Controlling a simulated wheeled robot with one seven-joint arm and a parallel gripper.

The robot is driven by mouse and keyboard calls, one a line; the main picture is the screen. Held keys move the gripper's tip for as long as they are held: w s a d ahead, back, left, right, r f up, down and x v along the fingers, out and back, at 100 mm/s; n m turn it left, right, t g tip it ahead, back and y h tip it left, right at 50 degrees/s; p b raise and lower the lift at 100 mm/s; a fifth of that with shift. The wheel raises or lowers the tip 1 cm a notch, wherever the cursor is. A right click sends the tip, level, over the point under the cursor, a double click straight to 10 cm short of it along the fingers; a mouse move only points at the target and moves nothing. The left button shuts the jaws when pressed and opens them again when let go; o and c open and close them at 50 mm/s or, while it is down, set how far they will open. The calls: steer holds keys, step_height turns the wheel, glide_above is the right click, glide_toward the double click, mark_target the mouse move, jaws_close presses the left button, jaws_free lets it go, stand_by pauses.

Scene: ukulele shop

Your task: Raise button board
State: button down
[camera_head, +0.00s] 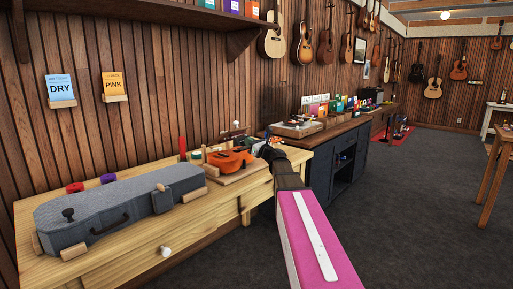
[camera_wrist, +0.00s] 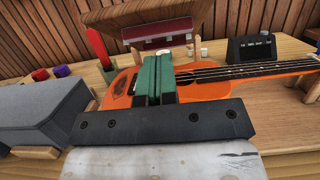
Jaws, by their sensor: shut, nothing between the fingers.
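My gripper (camera_wrist: 157,60) has green fingers pressed together with nothing between them. In the wrist view the fingers stand in front of the orange ukulele (camera_wrist: 122,88) and overlap its body; I cannot tell whether they touch. Behind it is a tilted wooden board (camera_wrist: 125,14) with a dark red strip (camera_wrist: 150,43) along its lower part, which may be the button board; any buttons are too small to make out. In the head view the ukulele (camera_head: 229,161) lies on the workbench, left of my arm's end.
A grey instrument case (camera_head: 120,205) lies on the wooden workbench (camera_head: 110,268) at left. A red upright piece (camera_wrist: 97,48) stands left of the ukulele. A small dark device (camera_wrist: 251,48) sits at the right. A dark cabinet (camera_head: 322,170) adjoins the bench.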

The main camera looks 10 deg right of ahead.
mark_target(242, 129)
steer(key=shift+w+a+r, duration=0.25)
steer(key=shift+w+r, duration=0.1)
steer(key=shift+r, duration=0.25)
steer(key=shift+w+a+r, duration=0.25)
steer(key=shift+w+r, duration=0.05)
steer(key=shift+r, duration=0.35)
steer(key=shift+w+a+r, duration=0.25)
steer(key=shift+w+r, duration=0.1)
steer(key=shift+r, duration=0.25)
steer(key=shift+r, duration=0.1)
steer(key=shift+w+a+r, duration=0.15)
steer(key=shift+w+r, duration=0.05)
steer(key=shift+r, duration=0.3)
steer(key=w+r+g+h, duration=0.1)
steer(key=r, duration=0.1)
steer(key=w+a+r+g, duration=0.1)
steer(key=r, duration=0.1)
steer(key=w+a+r+g+h, duration=0.1)
steer(key=w+r, duration=0.1)
steer(key=shift+a+r+h, duration=0.25)
steer(key=shift+h, duration=0.05)
steer(key=w+a+r+g+h, duration=0.1)
steer(key=w+a+r+g, duration=0.1)
steer(key=w+a, duration=0.3)
steer(key=w+a+r+g+h, duration=0.1)
steer(key=w+a+r+g, duration=0.1)
steer(key=w+a+r, duration=0.3)
steer(key=shift+w+a+h, duration=0.3)
steer(key=shift+w+h, duration=0.1)
steer(key=shift+w, duration=1.65)
